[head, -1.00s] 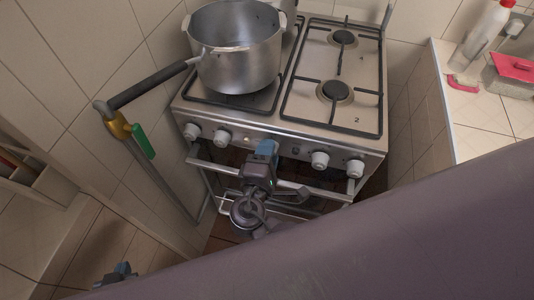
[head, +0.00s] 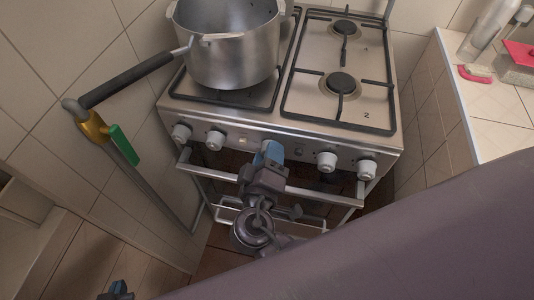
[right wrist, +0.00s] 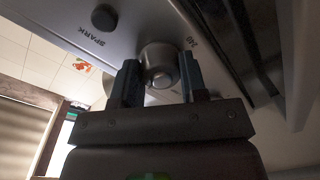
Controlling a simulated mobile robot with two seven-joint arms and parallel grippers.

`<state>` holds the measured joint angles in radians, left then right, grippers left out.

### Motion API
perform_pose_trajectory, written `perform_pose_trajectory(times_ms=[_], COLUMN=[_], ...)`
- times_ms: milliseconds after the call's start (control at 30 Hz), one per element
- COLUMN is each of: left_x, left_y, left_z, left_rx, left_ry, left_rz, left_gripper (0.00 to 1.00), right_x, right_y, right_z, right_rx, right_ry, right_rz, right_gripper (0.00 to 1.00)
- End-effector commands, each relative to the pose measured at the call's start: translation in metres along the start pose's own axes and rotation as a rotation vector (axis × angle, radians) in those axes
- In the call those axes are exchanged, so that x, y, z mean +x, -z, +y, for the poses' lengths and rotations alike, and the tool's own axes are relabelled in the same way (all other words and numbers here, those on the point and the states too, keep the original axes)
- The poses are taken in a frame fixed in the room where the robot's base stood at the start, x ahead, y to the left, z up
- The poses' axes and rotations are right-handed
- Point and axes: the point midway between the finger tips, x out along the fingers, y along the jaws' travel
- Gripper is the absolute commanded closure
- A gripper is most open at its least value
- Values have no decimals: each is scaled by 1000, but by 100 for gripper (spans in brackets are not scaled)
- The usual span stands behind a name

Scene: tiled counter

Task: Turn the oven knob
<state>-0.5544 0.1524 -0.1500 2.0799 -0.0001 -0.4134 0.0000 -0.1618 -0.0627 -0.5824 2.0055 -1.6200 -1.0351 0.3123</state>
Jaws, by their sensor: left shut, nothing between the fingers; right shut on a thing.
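The stove's front panel (head: 286,145) carries a row of pale knobs. My right gripper (head: 269,150) is at the middle of this panel in the head view and hides the knob behind it. In the right wrist view the round oven knob (right wrist: 158,64) sits between the fingers of my right gripper (right wrist: 158,82), with "240" printed beside it. The gripper is shut on this knob. How far the knob is turned cannot be told. My left gripper (head: 118,290) is shut and empty at the bottom left, mostly cut off by the picture edge.
A large metal pot (head: 230,50) stands on the left burners; the right burners are bare. An oven door handle (head: 318,196) runs below the knobs. A gas pipe with a green valve lever (head: 125,146) is at the left wall. A tiled counter (head: 497,105) is at right.

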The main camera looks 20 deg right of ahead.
Motion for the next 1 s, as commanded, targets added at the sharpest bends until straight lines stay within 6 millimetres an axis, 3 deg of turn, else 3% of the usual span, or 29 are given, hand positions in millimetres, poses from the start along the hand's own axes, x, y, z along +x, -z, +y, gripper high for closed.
perform_pose_trajectory(times_ms=[633,667,800,1000], left_x=[1,1,1,1], left_y=[-2,-2,-2,-2], left_z=[1,1,2,2], left_rx=[-2,-3,-7,-9], left_ry=[-1,-1,0,0], left_rz=[-1,-2,-2,-2], left_gripper=[100,100,100,100], right_x=[0,0,0,0], right_y=[0,0,0,0], right_z=[0,0,0,0], right_rx=[49,49,48,47], right_ry=[0,0,0,0], right_rz=[3,3,3,3], right_gripper=[84,56,35,35])
